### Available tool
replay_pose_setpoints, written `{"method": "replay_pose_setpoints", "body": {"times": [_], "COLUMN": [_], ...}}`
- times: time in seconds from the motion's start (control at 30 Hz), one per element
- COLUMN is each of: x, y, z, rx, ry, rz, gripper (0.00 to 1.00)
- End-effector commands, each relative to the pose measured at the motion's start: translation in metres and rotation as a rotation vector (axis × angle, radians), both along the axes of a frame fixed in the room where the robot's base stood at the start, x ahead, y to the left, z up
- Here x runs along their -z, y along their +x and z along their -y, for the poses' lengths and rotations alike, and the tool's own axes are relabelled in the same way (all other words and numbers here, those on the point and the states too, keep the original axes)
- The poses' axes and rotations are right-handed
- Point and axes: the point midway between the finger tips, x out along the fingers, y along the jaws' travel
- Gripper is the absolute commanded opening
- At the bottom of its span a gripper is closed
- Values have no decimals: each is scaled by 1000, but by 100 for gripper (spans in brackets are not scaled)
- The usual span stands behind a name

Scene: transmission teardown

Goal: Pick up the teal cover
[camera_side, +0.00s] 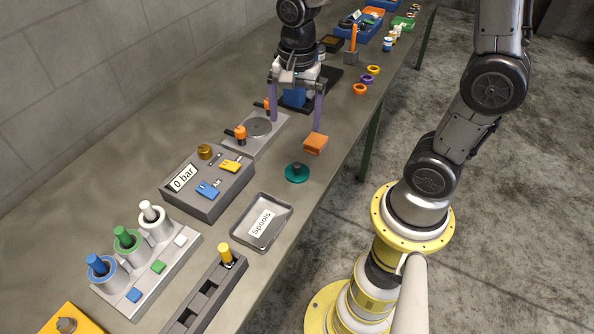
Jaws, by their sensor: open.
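The teal cover (297,173) is a round disc with a dark knob in its centre. It lies on the table near the front edge, right of the grey gauge box. My gripper (296,121) hangs above the table, up and behind the cover in the picture, with its two purple fingers spread apart. Nothing shows between the fingertips. The gripper is apart from the cover, and the cover is in full view.
An orange block (315,143) lies close beside the cover. A grey plate with orange clamps (259,127), the "0 bar" box (207,186) and the "Spools" tray (263,222) stand nearby. Orange and purple rings (366,79) lie farther back.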

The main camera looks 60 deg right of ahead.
Motion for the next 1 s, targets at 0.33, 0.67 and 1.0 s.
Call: {"method": "replay_pose_setpoints", "body": {"times": [0.33, 0.67, 1.0], "x": [48, 95, 130], "y": [-4, -3, -6], "z": [2, 2, -1], "rx": [6, 5, 4], "ry": [4, 4, 4], "rz": [-49, -44, -47], "gripper": [100, 100, 100]}}
